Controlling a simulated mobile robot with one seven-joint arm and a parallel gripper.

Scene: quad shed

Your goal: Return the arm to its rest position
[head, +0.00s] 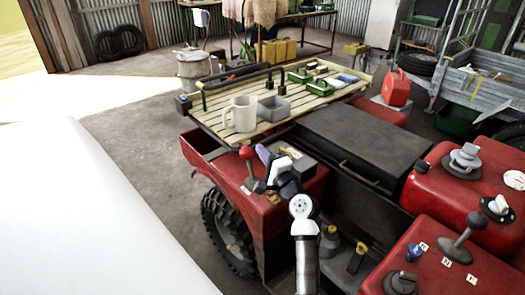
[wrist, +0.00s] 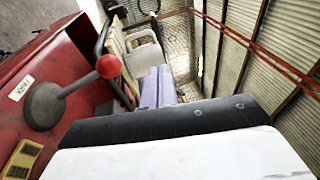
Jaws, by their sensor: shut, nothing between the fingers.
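My gripper (head: 263,154) has purple fingers and is held over the red quad body, just right of the red-knobbed lever (head: 249,170). In the wrist view, the purple fingers (wrist: 158,86) are together with nothing between them. The lever also shows at the left of the wrist view (wrist: 100,72). My white and black arm bends above the quad's side. The underside of the gripper and its exact height over the quad are hard to tell.
A slatted rack (head: 213,113) on the quad holds a cream jug (head: 241,113), a grey tray (head: 272,107) and green items. A black seat (head: 350,142) is right of my gripper. A red fuel can (head: 396,88) and a trailer (head: 475,98) stand behind. Open floor (head: 120,120) lies left.

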